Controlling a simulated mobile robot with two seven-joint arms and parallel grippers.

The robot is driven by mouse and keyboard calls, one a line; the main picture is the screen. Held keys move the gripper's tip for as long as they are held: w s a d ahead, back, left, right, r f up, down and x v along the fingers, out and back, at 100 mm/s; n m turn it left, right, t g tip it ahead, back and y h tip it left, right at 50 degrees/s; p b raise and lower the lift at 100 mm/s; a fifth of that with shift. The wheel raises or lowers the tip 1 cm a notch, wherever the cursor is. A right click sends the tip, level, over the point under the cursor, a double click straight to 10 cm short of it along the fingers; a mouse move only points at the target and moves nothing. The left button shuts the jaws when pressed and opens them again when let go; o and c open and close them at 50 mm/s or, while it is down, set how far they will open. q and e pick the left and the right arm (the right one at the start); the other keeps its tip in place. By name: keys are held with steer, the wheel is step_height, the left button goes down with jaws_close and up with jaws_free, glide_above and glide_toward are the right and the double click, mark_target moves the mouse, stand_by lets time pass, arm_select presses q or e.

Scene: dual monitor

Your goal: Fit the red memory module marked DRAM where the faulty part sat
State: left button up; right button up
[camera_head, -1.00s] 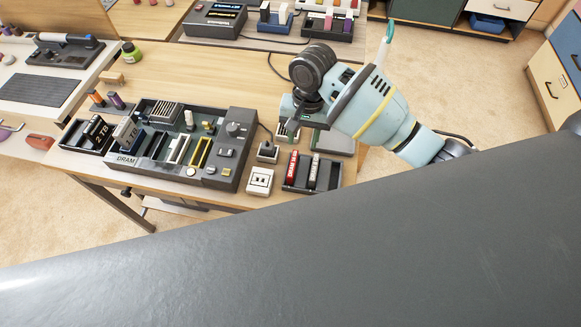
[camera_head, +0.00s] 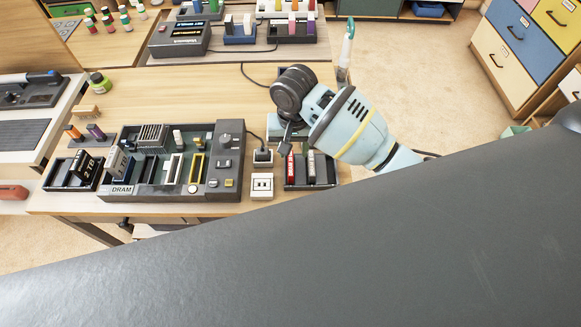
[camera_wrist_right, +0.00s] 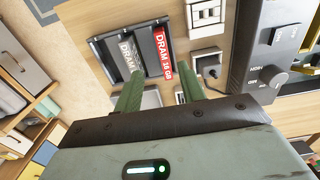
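The red DRAM module (camera_head: 291,169) stands in a small dark tray (camera_head: 331,180) beside a grey module (camera_head: 311,166), also marked DRAM. In the right wrist view the red module (camera_wrist_right: 162,50) reads "DRAM 16 GB". My right gripper (camera_wrist_right: 160,84) is open, its two green fingers apart and pointing toward the tray, with the red module ahead between them. In the head view my right gripper (camera_head: 287,138) is just behind and above the red module. The dark board unit (camera_head: 228,160) has a DRAM label (camera_head: 122,190) and a pale slot (camera_head: 173,170). My left gripper is out of view.
A left tray (camera_head: 50,182) holds a black 2 TB module (camera_head: 86,170). A grey module (camera_head: 117,163) stands at the unit's left side. A white socket block (camera_head: 262,186) and a plug (camera_head: 263,157) sit between unit and right tray. The table behind the unit is mostly clear.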

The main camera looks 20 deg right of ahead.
mark_target(291, 165)
step_height(291, 165, down, 2)
steer(key=shift+f, duration=0.25)
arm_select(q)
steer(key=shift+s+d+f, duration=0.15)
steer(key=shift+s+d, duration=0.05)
arm_select(e)
steer(key=shift+f, duration=0.1)
steer(key=shift+a+f+b, duration=0.1)
steer(key=shift+f+b, duration=0.2)
steer(key=shift+f, duration=0.1)
steer(key=f, duration=0.4)
steer(key=shift+w+a+f+b, duration=0.1)
steer(key=shift+a+f+b, duration=0.1)
steer(key=shift+b, duration=0.1)
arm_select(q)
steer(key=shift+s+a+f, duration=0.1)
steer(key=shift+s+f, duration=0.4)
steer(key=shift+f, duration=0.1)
arm_select(e)
steer(key=shift+r, duration=0.1)
jaws_close()
